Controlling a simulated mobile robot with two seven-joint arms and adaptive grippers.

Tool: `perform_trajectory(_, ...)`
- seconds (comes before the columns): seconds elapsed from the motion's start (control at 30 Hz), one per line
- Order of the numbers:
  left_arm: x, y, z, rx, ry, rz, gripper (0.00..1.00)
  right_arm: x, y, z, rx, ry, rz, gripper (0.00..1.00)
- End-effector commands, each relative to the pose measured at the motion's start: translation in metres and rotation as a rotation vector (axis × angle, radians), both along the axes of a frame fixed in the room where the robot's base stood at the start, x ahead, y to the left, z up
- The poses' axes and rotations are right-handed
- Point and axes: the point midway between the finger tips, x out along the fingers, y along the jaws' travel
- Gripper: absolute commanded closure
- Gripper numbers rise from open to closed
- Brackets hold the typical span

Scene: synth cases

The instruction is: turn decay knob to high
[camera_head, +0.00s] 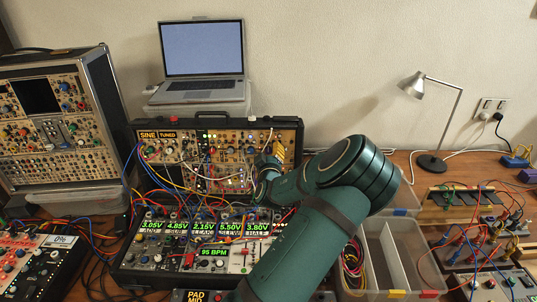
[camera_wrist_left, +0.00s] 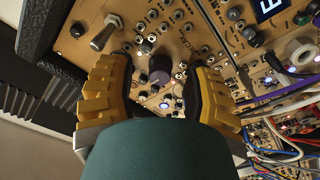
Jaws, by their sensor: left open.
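My left gripper (camera_head: 279,152) is at the right end of the upper panel of the open synth case (camera_head: 203,136). In the left wrist view, its yellow-and-black fingers (camera_wrist_left: 160,80) are open, one on each side of a dark purple-grey knob (camera_wrist_left: 159,63) on the tan panel. I see a gap between the knob and each finger. In the head view the knob is hidden by my gripper and arm. My right gripper is not in view.
A metal toggle switch (camera_wrist_left: 106,32) stands close to the left finger, with jacks around it. Patch cables (camera_wrist_left: 285,95) hang on the right. A laptop (camera_head: 202,60) stands behind the case. Clear bins (camera_head: 395,255) and a desk lamp (camera_head: 432,110) are to the right.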

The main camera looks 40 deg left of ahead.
Motion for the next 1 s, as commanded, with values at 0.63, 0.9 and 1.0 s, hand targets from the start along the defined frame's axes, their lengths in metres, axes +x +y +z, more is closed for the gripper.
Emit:
perform_trajectory(0.63,-0.0002,-0.0004,-0.0002,0.004,0.003,-0.001,1.0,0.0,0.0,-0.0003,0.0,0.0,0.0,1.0)
perform_trajectory(0.9,-0.0004,0.0001,-0.0005,0.066,0.055,-0.01,1.0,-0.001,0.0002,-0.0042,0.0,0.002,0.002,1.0)
perform_trajectory(1.0,-0.0007,0.0005,-0.0009,0.116,0.097,-0.015,1.0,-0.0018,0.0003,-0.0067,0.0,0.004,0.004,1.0)
